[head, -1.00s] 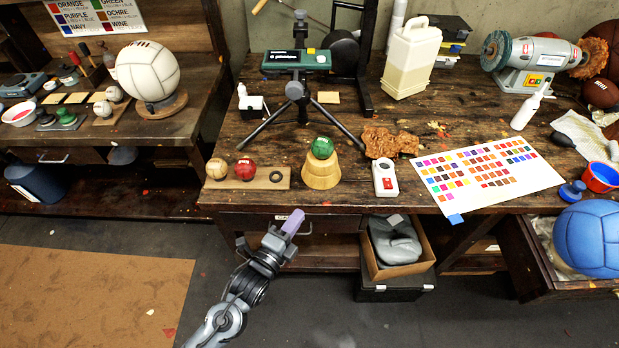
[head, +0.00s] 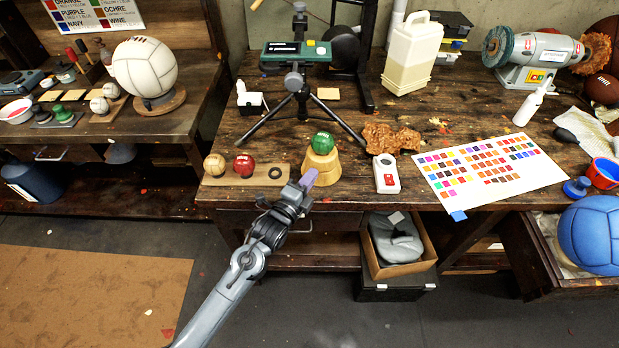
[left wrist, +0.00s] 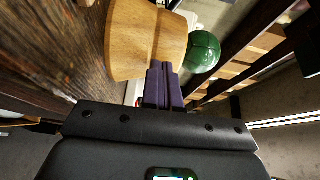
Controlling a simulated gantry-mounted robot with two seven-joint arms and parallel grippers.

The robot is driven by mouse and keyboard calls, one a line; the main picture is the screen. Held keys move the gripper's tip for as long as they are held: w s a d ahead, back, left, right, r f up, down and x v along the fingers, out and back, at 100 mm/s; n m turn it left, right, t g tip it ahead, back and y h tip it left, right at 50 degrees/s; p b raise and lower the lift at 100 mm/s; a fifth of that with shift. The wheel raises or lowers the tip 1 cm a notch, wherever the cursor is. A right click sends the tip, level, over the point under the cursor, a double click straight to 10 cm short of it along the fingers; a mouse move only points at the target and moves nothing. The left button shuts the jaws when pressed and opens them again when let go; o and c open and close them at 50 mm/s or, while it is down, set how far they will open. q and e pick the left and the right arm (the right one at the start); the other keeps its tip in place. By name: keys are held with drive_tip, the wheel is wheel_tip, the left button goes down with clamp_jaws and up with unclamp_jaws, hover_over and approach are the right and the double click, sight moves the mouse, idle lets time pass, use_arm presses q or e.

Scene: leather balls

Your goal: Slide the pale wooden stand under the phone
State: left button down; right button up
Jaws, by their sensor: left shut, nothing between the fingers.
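The pale wooden stand (head: 320,165) is a round, tapered block near the bench's front edge, with a green ball (head: 323,142) on top. Behind it a black tripod (head: 294,92) carries a flat green device (head: 296,53); I cannot tell for sure that this is the phone. My left gripper (head: 308,178) is shut and empty just in front and left of the stand. In the left wrist view, its purple fingers (left wrist: 164,84) overlap the side of the stand (left wrist: 147,40); I cannot tell whether they touch. The right gripper is not in view.
A wooden board (head: 245,173) with a tan ball and a red ball (head: 244,165) lies left of the stand. A white device (head: 387,174) and brown leather pieces (head: 391,139) lie right. The tripod's right leg passes close behind the stand.

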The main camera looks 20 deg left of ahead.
sight(308, 163)
use_arm(q)
drive_tip(key=shift+w+a, duration=0.1)
drive_tip(key=shift+w, duration=0.05)
drive_tip(key=w+a, duration=0.1)
drive_tip(key=w, duration=0.1)
drive_tip(key=w+a, duration=0.1)
drive_tip(key=a, duration=0.1)
drive_tip(key=shift+w, duration=0.4)
drive_tip(key=shift+s+d, duration=0.1)
drive_tip(key=shift+s+d, duration=0.1)
drive_tip(key=shift+p, duration=0.35)
